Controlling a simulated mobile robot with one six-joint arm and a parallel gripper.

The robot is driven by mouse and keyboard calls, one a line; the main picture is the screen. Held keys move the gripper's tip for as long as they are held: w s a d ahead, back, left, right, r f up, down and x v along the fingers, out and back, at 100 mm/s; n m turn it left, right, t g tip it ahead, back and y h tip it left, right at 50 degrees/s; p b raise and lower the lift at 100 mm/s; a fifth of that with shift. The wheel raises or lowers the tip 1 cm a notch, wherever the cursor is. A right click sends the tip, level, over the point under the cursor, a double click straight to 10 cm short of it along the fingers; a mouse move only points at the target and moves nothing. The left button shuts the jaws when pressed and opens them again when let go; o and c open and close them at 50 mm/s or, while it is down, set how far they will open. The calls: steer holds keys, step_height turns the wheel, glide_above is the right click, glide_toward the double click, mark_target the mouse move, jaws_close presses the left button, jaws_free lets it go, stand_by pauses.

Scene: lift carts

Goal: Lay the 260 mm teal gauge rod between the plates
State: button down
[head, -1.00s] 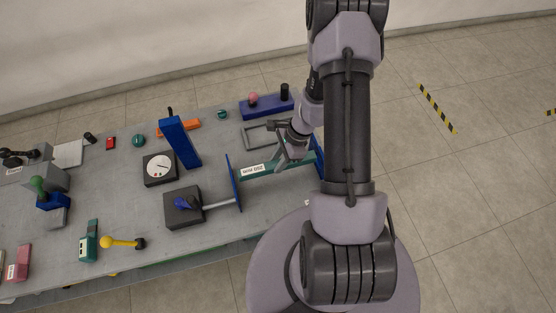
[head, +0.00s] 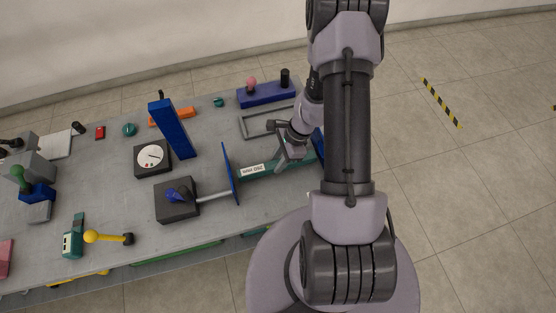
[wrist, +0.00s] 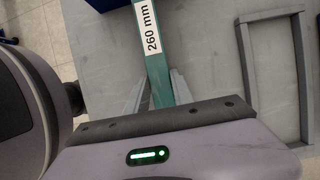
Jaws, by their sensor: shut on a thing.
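The teal gauge rod (head: 273,168), with a white "260 mm" label, lies across the space between two upright blue plates in the head view. Its left end is close to the left plate (head: 229,174). Its right end is close to the right plate (head: 318,146), partly hidden by my arm. I cannot tell whether either end touches or what the rod rests on. My gripper (head: 284,163) is shut on the rod right of its label. In the wrist view the rod (wrist: 147,62) runs between the fingers of my gripper (wrist: 158,88).
A black block with a blue knob (head: 177,200) joins the left plate by a grey shaft. A dial (head: 152,157) and a tall blue post (head: 173,130) stand left. A grey frame (head: 248,126) lies behind the rod. A blue block with knobs (head: 266,95) is at the back.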

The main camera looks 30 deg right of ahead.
steer(key=shift+f+b, duration=0.6)
steer(key=shift+b, duration=0.05)
steer(key=c, duration=1)
jaws_free()
steer(key=shift+r, duration=0.1)
steer(key=p+v, duration=0.6)
steer(key=v, duration=1.1)
steer(key=shift+d+r, duration=0.1)
